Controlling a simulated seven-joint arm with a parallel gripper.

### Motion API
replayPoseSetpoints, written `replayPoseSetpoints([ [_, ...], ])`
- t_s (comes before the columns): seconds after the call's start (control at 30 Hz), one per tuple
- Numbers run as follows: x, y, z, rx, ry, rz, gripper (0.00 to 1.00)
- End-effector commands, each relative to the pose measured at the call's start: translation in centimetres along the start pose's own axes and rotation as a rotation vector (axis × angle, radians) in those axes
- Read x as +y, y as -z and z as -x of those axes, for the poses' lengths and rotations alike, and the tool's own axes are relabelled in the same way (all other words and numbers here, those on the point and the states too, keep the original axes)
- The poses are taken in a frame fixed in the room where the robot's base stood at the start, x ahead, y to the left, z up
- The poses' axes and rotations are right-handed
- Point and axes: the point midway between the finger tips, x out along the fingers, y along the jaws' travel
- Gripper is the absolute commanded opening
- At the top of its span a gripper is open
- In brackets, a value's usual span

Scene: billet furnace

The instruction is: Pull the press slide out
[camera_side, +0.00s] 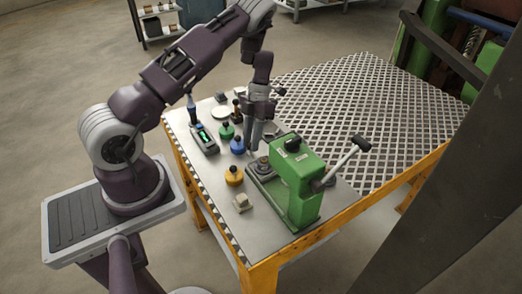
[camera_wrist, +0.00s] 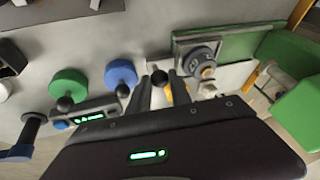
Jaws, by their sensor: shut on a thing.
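The green press (camera_side: 297,182) stands on the table's near right part, and part of it shows at the right of the wrist view (camera_wrist: 300,112). Its press slide (camera_side: 263,168) lies low at the press's left side, bearing a dark round die; it also shows in the wrist view (camera_wrist: 205,76). My gripper (camera_side: 252,150) points down at the slide's outer end. In the wrist view, my gripper (camera_wrist: 160,90) has its fingers close about a small dark ball knob (camera_wrist: 160,77) beside the slide plate. The contact itself is partly hidden by the fingers.
Blue (camera_side: 237,146), green (camera_side: 226,132) and yellow (camera_side: 234,176) knobbed pieces stand left of the press. The press lever (camera_side: 347,160) sticks out right. The perforated tabletop (camera_side: 350,100) behind is clear.

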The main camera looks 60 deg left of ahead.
Motion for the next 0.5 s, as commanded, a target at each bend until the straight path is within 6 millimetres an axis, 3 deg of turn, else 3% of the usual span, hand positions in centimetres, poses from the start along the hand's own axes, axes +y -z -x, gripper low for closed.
replayPoseSetpoints([
  [0.33,0.68,-0.22,0.34,-0.008,-0.005,0.001,0.00],
  [0.37,0.71,-0.22,0.34,-0.008,-0.006,0.001,0.27],
  [0.47,0.69,-0.20,0.32,-0.008,-0.006,0.001,0.46],
  [0.5,0.65,-0.18,0.29,-0.007,-0.005,0.001,0.46],
])
